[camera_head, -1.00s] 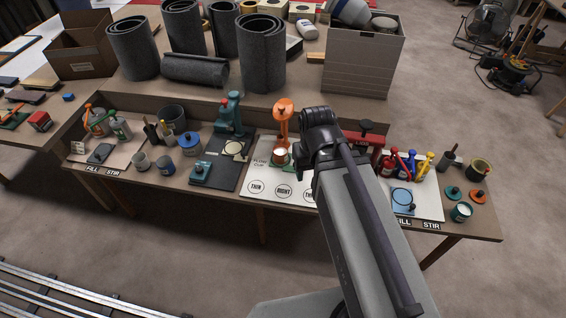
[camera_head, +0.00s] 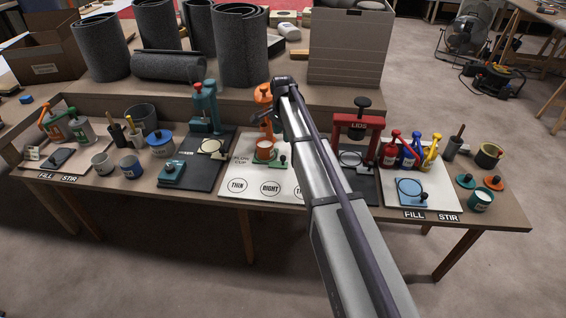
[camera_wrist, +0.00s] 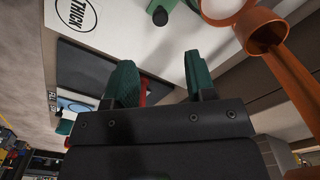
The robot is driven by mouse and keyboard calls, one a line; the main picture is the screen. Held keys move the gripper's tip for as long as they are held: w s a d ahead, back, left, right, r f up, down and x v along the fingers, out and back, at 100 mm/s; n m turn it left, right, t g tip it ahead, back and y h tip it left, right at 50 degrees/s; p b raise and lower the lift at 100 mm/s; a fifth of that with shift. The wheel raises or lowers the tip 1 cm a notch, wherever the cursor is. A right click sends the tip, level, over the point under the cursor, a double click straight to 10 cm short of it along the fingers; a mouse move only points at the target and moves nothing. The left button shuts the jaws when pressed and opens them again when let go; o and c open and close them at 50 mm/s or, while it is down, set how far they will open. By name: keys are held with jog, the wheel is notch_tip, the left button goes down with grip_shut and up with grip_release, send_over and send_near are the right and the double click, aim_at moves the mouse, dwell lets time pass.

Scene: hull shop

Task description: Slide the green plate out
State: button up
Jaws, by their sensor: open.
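The green plate (camera_head: 277,163) lies at the foot of the orange flow cup stand (camera_head: 263,96), on a white board. Its dark knob (camera_head: 283,159) stands at its right end; the knob also shows at the top of the wrist view (camera_wrist: 160,16). An orange cup with a pale top (camera_head: 264,150) sits over the plate's left part. My gripper (camera_wrist: 160,78) has green fingers spread apart with nothing between them. It is apart from the knob in the wrist view. In the head view my arm mostly hides the gripper.
The white board (camera_head: 232,172) has THIN, RIGHT and THICK circles. The red LIDS press (camera_head: 358,128) stands right of my arm. A teal press (camera_head: 205,108) stands left of the stand. Grey rolls (camera_head: 243,50) stand behind the bench.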

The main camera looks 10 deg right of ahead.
aim_at(283, 157)
notch_tip(283, 157, down, 11)
jog(key=b, duration=1.1)
jog(key=shift+f, duration=0.15)
jog(key=shift+c, duration=0.2)
grip_shut()
